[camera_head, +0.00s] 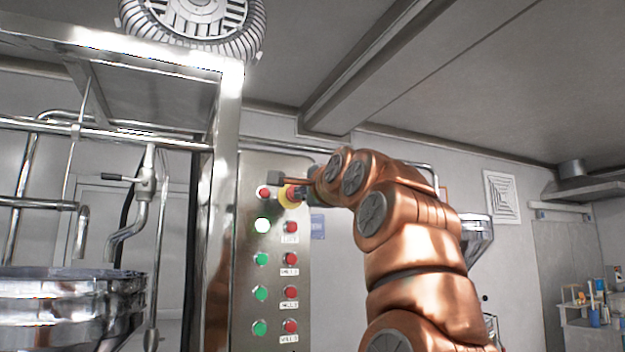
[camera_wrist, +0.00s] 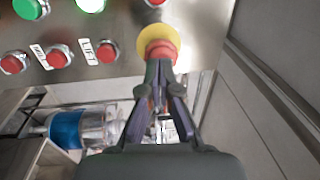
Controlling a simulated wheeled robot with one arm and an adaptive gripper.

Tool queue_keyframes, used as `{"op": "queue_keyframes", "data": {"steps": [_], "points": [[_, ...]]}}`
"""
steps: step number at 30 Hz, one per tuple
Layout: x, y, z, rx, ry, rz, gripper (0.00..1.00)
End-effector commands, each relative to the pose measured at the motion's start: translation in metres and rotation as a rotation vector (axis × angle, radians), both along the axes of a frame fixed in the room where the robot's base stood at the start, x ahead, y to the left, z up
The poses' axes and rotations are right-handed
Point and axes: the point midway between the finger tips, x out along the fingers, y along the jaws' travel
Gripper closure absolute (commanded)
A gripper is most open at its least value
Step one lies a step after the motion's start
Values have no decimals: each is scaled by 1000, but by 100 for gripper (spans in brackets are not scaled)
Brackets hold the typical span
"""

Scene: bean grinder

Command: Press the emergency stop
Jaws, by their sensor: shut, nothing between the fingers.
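The emergency stop is a red mushroom button on a yellow ring. In the head view only part of its yellow ring (camera_head: 284,195) shows near the top of the steel panel (camera_head: 275,276), with my gripper (camera_head: 295,194) in front of it. In the wrist view the red button (camera_wrist: 159,48) shows at top centre. My gripper (camera_wrist: 158,70) is shut and empty, its fingertips together and pointing at the button's face. The tips overlap the lower edge of the button there; I cannot tell whether they touch it.
A red button (camera_head: 264,192) sits just left of the stop. A lit green lamp (camera_head: 262,225) and rows of red and green labelled buttons lie below. A steel frame post (camera_head: 222,180) stands left of the panel. A steel vessel (camera_head: 60,312) is at the lower left.

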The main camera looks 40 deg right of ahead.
Motion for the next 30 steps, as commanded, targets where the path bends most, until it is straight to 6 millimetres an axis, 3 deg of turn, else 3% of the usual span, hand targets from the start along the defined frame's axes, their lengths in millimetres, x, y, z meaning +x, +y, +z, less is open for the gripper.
{"op": "queue_keyframes", "data": {"steps": [16, 30], "points": [[10, -3, 2, -1, -3, -1, 100], [32, -9, 1, 0, 0, -1, 100]]}}
